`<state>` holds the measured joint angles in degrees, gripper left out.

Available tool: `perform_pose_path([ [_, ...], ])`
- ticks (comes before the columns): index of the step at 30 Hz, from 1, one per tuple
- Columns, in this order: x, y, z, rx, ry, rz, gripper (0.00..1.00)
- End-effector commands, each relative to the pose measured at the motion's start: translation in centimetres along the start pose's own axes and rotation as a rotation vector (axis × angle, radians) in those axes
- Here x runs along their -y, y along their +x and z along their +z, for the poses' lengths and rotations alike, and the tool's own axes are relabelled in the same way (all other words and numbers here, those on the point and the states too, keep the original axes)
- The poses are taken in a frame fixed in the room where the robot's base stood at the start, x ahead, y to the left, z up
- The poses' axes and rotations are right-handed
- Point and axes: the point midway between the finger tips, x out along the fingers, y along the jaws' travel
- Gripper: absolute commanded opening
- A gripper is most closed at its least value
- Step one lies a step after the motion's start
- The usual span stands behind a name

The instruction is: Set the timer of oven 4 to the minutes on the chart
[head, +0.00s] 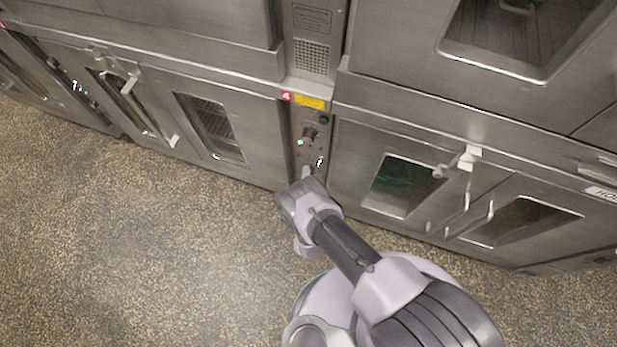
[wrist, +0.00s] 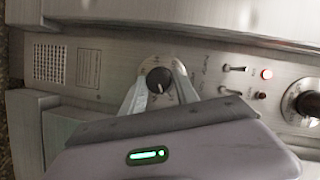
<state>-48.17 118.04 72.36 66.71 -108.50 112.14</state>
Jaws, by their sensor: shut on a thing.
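The control panel of oven 4 carries a small red tag with a 4 (head: 286,97) in the head view. My gripper (head: 306,173) is at the lower part of this panel. In the wrist view, the two fingers of my gripper (wrist: 158,82) stand on either side of a black timer knob (wrist: 159,79) and are shut on it. A pale dial plate shows around the knob, partly hidden by the fingers. A light pointer mark shows on the knob, but the dial figures are too small to read. The chart is not in view.
A vent grille (wrist: 48,62) is to the left. Oven doors with protruding handles (head: 465,157) flank the panel. The speckled floor (head: 130,230) is clear.

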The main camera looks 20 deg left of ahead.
Motion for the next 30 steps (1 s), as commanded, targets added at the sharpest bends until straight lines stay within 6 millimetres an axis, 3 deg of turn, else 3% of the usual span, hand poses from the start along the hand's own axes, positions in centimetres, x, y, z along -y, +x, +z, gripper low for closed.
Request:
perform_pose_path([
  [17, -0.01, 0.1, -0.07, -0.002, 0.033, -0.011, 0.0],
  [18, -0.01, 0.1, -0.07, -0.002, 0.033, -0.011, 0.38],
  [21, 0.0, 0.09, -0.05, -0.002, 0.033, -0.012, 0.55],
  [30, 0.01, -0.08, -0.01, 0.0, 0.031, -0.012, 0.55],
])
